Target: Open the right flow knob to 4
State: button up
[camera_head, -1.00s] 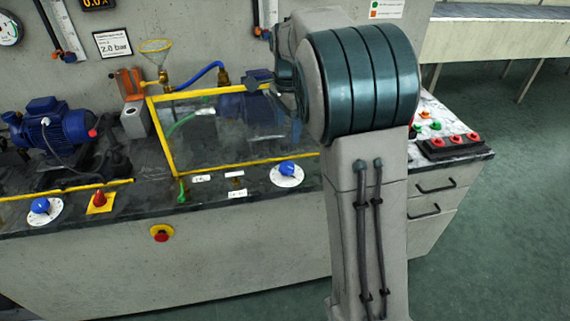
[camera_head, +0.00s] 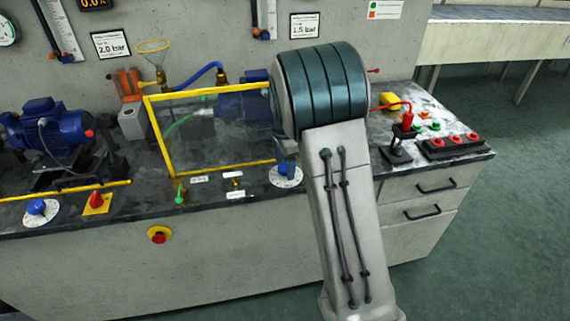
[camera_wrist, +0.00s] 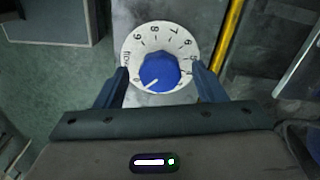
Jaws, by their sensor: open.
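The right flow knob is a blue knob (camera_wrist: 159,72) on a round white dial (camera_wrist: 128,44) with dark numbers around its rim. In the wrist view the dial lies ahead of my gripper (camera_wrist: 160,69), whose open fingers are on either side of the knob with visible gaps. A white pointer mark on the knob points to the lower left of that view. The numbers are turned over and small; the exact setting is hard to read. In the head view the right dial (camera_head: 286,183) is partly covered by my arm, on the bench front to the right.
A similar left dial with a blue knob (camera_head: 37,207) and a red knob on a yellow plate (camera_head: 96,202) sit to the left. A yellow-framed clear guard (camera_head: 185,145) stands behind the right dial. Red buttons (camera_head: 455,142) and a black lever (camera_head: 397,150) stand right.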

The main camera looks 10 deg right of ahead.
jog(key=shift+f, duration=0.25)
jog(key=c, duration=1)
